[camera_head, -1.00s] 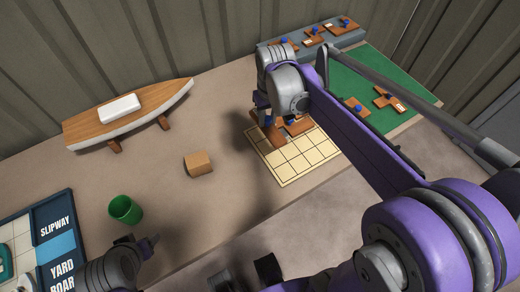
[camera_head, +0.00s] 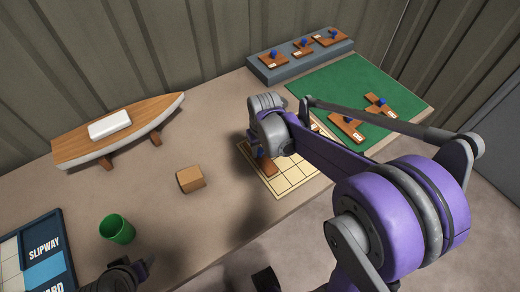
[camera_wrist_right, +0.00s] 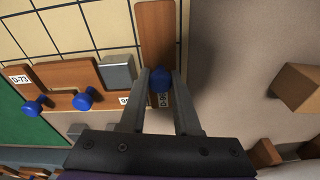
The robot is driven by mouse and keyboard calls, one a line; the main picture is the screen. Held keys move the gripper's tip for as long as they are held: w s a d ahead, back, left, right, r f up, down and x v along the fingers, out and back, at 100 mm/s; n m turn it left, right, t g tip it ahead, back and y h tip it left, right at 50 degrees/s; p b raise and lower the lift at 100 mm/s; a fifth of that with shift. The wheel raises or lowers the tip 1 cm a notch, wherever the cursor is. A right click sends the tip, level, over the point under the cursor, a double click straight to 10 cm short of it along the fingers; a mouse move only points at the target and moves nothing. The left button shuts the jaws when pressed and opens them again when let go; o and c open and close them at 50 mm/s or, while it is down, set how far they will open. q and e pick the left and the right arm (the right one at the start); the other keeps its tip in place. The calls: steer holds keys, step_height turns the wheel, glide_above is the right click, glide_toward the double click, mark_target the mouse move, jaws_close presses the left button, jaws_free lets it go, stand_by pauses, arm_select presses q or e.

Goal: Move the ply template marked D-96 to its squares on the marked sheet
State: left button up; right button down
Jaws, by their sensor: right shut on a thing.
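The ply template marked D-96 (camera_wrist_right: 156,30) is a brown strip with a blue knob. My right gripper (camera_wrist_right: 160,82) is shut on that knob in the right wrist view. In the head view my right gripper (camera_head: 262,152) is low at the left edge of the marked sheet (camera_head: 291,179), with part of the template (camera_head: 268,168) below it. The strip lies along the sheet's edge; I cannot tell whether it touches.
More templates (camera_head: 345,127) lie on the green mat (camera_head: 330,80), and several sit on the grey shelf (camera_head: 286,71). A wooden block (camera_head: 190,180), a green cup (camera_head: 117,230) and a boat model (camera_head: 120,133) stand left. Bare table lies between the block and sheet.

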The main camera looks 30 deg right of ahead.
mark_target(262, 160)
arm_select(q)
steer(key=shift+f, duration=0.1)
arm_select(e)
steer(key=shift+f, duration=0.15)
steer(key=c, duration=0.9)
jaws_free()
arm_select(q)
steer(key=shift+r, duration=0.2)
arm_select(e)
steer(key=shift+r, duration=0.25)
step_height(262, 160, up, 11)
steer(key=s+p, duration=0.1)
arm_select(q)
steer(key=shift+w+r, duration=0.15)
steer(key=shift+r, duration=0.4)
arm_select(e)
steer(key=s+a+f+t, duration=0.1)
steer(key=s+a+f, duration=0.1)
steer(key=s, duration=0.3)
steer(key=s+a+f+t, duration=0.1)
steer(key=s+a+f, duration=0.1)
steer(key=s, duration=0.3)
steer(key=s+a+f+n+t, duration=0.1)
steer(key=s+a+f, duration=0.1)
steer(key=s, duration=0.3)
steer(key=shift+s+a+f+t, duration=0.15)
steer(key=shift+a+f+t, duration=0.1)
steer(key=shift+a+t, duration=0.15)
